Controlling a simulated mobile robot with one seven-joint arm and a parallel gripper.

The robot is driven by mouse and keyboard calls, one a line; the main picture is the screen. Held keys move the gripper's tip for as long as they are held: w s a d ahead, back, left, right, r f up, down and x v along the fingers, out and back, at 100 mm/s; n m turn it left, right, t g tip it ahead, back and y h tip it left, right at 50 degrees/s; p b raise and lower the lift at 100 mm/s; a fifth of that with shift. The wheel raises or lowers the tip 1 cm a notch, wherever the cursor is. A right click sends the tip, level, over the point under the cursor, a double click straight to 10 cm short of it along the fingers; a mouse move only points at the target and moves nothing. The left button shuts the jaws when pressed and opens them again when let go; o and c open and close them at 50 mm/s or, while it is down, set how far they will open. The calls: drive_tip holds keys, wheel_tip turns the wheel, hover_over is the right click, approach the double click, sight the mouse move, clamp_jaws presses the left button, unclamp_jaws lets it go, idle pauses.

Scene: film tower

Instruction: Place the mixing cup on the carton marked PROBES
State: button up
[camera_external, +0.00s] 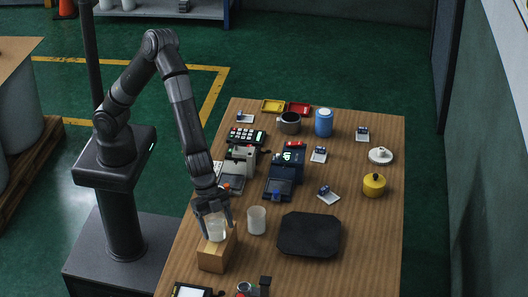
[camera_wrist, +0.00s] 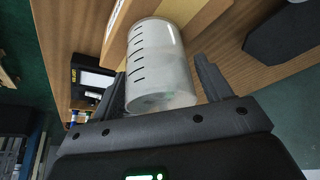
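The mixing cup (camera_wrist: 160,65) is a clear, frosted cup with dark graduation marks. In the external view the cup (camera_external: 216,229) is at the top of a brown carton (camera_external: 217,255) near the table's left edge. No lettering on the carton is readable, so I cannot confirm PROBES. My gripper (camera_external: 214,218) points down with one finger on each side of the cup. In the wrist view my gripper (camera_wrist: 162,75) has its fingertips very close to the cup wall; whether they touch is unclear. I cannot tell whether the cup's base rests on the carton.
A second whitish cup (camera_external: 256,220) stands just right of the carton. A black flat pad (camera_external: 309,235) lies further right. A dark device (camera_external: 283,177), a keypad (camera_external: 246,136), a blue jar (camera_external: 324,123) and a yellow pot (camera_external: 374,185) stand behind. The front right is bare.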

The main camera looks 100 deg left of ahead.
drive_tip(key=shift+o, duration=0.4)
drive_tip(key=shift+r, duration=0.1)
drive_tip(key=shift+r, duration=0.3)
drive_tip(key=v, duration=1.2)
drive_tip(key=s+a+r+n+t+y, duration=0.1)
drive_tip(key=s+a+r+n+y, duration=0.2)
drive_tip(key=a, duration=0.7)
drive_tip(key=s+a+r+n+t+y, duration=0.1)
drive_tip(key=s+a+r, duration=0.3)
drive_tip(key=a, duration=0.6)
drive_tip(key=s+a+r+n, duration=0.2)
drive_tip(key=s+a+n, duration=0.3)
drive_tip(key=s+a, duration=0.8)
drive_tip(key=shift+s+r+h, duration=0.35)
drive_tip(key=shift+s+h, duration=0.05)
drive_tip(key=shift+s, duration=0.25)
